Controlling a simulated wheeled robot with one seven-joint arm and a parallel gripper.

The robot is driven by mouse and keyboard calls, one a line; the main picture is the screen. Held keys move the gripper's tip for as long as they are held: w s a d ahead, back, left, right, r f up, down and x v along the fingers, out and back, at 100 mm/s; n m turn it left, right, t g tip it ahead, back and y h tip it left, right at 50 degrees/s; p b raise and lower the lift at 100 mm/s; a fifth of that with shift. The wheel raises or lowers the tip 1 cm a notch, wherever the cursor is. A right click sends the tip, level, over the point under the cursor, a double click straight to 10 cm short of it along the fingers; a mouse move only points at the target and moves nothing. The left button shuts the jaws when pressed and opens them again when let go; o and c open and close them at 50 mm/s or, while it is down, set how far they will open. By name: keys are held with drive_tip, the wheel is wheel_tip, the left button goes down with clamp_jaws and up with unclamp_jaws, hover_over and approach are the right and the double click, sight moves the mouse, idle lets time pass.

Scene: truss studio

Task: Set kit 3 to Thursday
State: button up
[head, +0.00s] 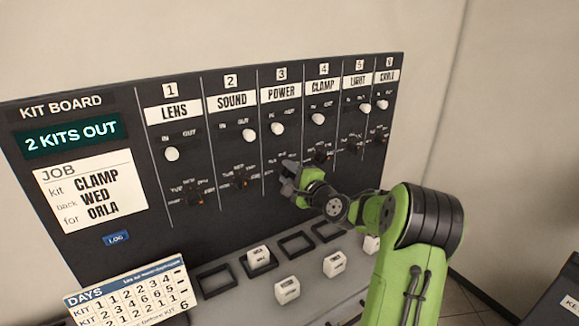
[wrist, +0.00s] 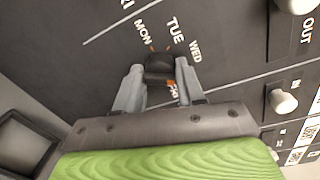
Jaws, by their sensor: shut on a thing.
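The kit board (head: 225,150) stands upright with numbered columns, and column 3 reads POWER (head: 281,92). My gripper (head: 288,173) is at the day dial low in that column and hides most of it in the head view. In the wrist view, my gripper (wrist: 160,80) is shut on the black dial knob (wrist: 160,64), one finger on each side. MON, TUE and WED print show around the knob, and a partly hidden label sits by the fingers. Orange marks ring the knob; I cannot tell which day it points to. The white IN/OUT knob of column 3 (head: 277,129) is above.
Neighbouring dials for SOUND (head: 240,182) and CLAMP (head: 322,155) stand close on either side. A job card (head: 90,190) reads CLAMP, WED, ORLA. A DAYS card (head: 128,296) stands below. White blocks (head: 287,290) and dark frames (head: 215,280) lie on the ledge.

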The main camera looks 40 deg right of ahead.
drive_tip(key=shift+d+r+m+p, duration=0.1)
drive_tip(key=shift+r+m+p, duration=0.05)
drive_tip(key=shift+m+p, duration=1.3)
drive_tip(key=shift+m, duration=0.35)
drive_tip(key=o, duration=1)
drive_tip(key=s+b, duration=0.3)
drive_tip(key=s, duration=1.2)
drive_tip(key=shift+s+r, duration=0.2)
drive_tip(key=shift+s, duration=0.2)
